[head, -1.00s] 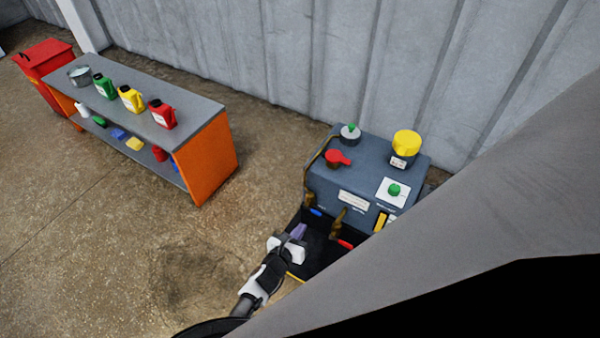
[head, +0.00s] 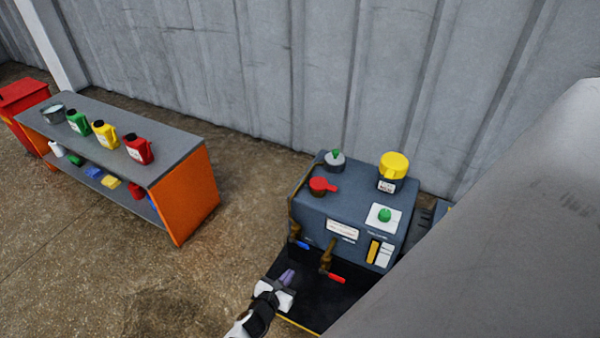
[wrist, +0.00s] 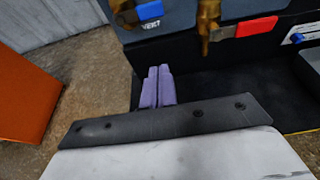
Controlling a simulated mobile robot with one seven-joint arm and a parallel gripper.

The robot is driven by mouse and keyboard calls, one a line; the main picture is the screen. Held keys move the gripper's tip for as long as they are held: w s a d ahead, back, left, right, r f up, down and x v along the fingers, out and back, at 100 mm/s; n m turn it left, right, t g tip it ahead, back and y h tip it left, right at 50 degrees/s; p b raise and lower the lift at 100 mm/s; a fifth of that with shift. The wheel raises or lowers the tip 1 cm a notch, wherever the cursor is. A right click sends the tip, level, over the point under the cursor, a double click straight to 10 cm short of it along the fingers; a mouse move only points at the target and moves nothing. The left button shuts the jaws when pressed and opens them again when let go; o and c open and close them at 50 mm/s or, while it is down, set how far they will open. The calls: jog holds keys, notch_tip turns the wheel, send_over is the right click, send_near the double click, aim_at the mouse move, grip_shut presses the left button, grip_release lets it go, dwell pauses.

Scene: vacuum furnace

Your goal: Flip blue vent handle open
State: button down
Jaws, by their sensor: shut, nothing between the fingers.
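The blue vent handle (head: 302,245) sits on a brass valve low on the front left of the grey furnace unit (head: 350,205). In the wrist view the blue handle (wrist: 150,10) is at the top edge, pointing right, roughly level, above a "VENT" label. Part of its valve is cut off by the frame edge. My gripper (head: 288,276) is in front of and below the handle, apart from it. In the wrist view its purple fingers (wrist: 158,72) are together, with nothing between them, below the blue handle.
A red-handled brass valve (head: 330,262) is just right of the blue one. A black tray (head: 345,290) lies beneath the valves. Knobs and a yellow-capped container (head: 393,172) are on top of the unit. An orange-ended bench (head: 185,195) with jugs stands left; open floor lies between.

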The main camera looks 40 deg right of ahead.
aim_at(298, 243)
jog(key=b+x, duration=0.2)
jog(key=x, duration=0.7)
notch_tip(298, 243, up, 4)
jog(key=shift+d+f+p, duration=0.1)
jog(key=shift+p, duration=0.75)
jog(key=shift+s, duration=0.1)
jog(key=shift+r+n+g+p, duration=0.25)
jog(key=shift+n+g+p, duration=0.05)
jog(key=shift+p, duration=0.05)
